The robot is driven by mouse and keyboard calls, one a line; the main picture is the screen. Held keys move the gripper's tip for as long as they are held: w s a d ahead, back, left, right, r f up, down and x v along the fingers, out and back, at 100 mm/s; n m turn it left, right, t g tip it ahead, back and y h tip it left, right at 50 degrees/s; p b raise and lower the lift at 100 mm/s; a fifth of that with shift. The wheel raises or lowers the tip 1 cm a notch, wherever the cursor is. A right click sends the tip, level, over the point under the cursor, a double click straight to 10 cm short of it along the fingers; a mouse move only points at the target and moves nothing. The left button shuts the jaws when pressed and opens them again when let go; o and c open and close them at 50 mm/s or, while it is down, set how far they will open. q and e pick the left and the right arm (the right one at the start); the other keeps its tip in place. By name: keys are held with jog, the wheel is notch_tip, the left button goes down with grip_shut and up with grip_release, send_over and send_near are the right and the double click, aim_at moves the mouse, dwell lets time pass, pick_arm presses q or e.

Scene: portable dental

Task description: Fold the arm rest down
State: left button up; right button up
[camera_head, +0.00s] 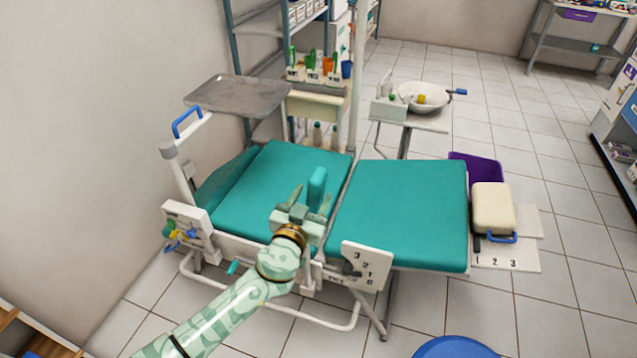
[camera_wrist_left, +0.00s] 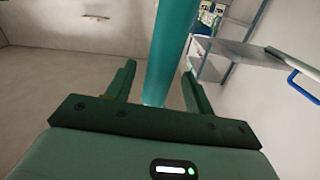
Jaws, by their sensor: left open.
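The arm rest (camera_head: 317,183) is a teal padded bar standing upright at the near side of the dental chair, by the joint between its two teal cushions. My left gripper (camera_head: 310,199) is open beside the arm rest's lower part, with its fingers pointing away from me. In the left wrist view the arm rest (camera_wrist_left: 170,45) rises as a tall teal column between the two open fingers (camera_wrist_left: 159,75). I cannot tell whether a finger touches it. Its lower end is hidden behind the gripper. My right gripper is not in view.
The chair seat (camera_head: 400,205) and a white numbered plate (camera_head: 362,266) lie right of the gripper. A grey tray (camera_head: 238,95) stands at the back left. A basin (camera_head: 424,96) is behind the chair. A blue round stool (camera_head: 455,347) is at the front.

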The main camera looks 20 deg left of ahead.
pick_arm(q)
jog(key=w, duration=0.5)
jog(key=shift+d, duration=0.15)
grip_shut()
jog(key=shift+b, duration=0.3)
